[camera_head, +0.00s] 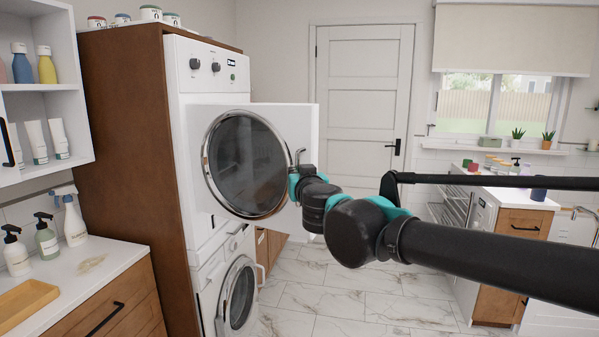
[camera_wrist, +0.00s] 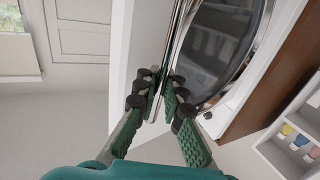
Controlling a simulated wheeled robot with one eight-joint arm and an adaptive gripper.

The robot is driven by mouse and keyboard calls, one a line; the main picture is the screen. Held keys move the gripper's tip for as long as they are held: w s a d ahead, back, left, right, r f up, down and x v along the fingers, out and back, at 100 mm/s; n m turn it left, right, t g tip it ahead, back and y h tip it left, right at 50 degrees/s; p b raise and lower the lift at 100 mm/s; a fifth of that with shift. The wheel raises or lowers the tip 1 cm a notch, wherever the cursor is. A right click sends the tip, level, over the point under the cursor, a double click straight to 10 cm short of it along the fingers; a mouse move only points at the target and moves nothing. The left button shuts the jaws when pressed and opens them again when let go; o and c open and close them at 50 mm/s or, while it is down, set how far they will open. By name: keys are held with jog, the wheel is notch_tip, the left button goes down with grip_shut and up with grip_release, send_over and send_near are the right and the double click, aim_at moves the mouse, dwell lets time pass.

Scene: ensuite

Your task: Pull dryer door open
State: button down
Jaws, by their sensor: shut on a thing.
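The dryer (camera_head: 205,75) is the upper white machine in the tall wooden cabinet at left. Its white door (camera_head: 306,125), with a round dark window in a chrome ring, stands swung out from the body, its free edge to the right. In the wrist view the door (camera_wrist: 148,40) and its chrome rim run up past the fingers. My gripper (camera_head: 298,160) is at the door's right edge, beside a small metal handle part (camera_head: 299,153).
A washer (camera_head: 238,295) stands below the dryer. A counter (camera_head: 90,270) with bottles is at front left, under a white shelf (camera_head: 45,88). A kitchen counter (camera_head: 515,200) is at right. Marble floor (camera_head: 340,295) lies clear between them, before a closed room door (camera_head: 362,95).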

jog(key=shift+s, duration=0.25)
jog(key=shift+f, duration=0.1)
jog(key=c, duration=1.6)
grip_release()
jog(key=shift+s, duration=0.15)
jog(key=s+d, duration=0.2)
jog(key=s, duration=0.9)
jog(key=shift+s, duration=0.3)
